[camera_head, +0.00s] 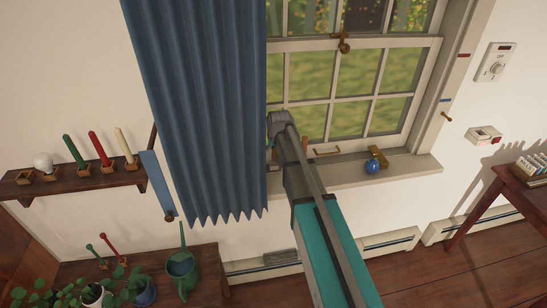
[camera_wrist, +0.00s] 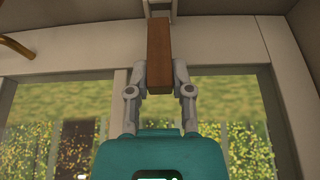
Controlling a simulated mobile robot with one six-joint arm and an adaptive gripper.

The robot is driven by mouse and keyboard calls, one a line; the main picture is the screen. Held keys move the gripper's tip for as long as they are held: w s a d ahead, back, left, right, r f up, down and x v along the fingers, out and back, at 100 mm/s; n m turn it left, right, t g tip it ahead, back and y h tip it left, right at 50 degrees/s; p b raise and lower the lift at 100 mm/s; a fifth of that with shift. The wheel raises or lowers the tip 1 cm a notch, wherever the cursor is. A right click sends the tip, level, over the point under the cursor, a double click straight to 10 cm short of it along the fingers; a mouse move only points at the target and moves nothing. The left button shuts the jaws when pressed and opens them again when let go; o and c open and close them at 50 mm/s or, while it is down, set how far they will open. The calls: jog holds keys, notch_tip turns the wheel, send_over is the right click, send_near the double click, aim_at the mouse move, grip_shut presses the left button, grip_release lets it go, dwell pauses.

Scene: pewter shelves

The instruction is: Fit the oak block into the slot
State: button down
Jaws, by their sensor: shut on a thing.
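In the wrist view, my gripper (camera_wrist: 160,74) is shut on the oak block (camera_wrist: 158,42), a brown, elongated bar gripped near one end. The block's far end points to the top of the picture. A pale, narrow, slot-like recess (camera_wrist: 159,7) shows there, in line with the block. I cannot tell whether the block's end is inside it or just in front of it. In the head view, my arm reaches to the lower window sash, and its links mostly hide the gripper and the block.
The window sill (camera_head: 405,172) carries a brass piece with a blue ball (camera_head: 373,166). A blue curtain (camera_head: 200,110) hangs close left of my arm. A wall shelf (camera_head: 75,183) with candles is at left, a plant table (camera_head: 205,270) below, and a dark table (camera_head: 510,195) at right.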

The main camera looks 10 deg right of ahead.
aim_at(274, 155)
jog(key=shift+f, duration=0.1)
jog(key=shift+w+f+b, duration=0.4)
jog(key=shift+f+b, duration=0.05)
jog(key=shift+b, duration=0.1)
jog(key=shift+a+f+b, duration=0.1)
jog(key=shift+f+b, duration=1.35)
jog(key=shift+f, duration=0.15)
jog(key=c, duration=0.5)
grip_release()
jog(key=p+v, duration=1.1)
jog(key=v, duration=0.1)
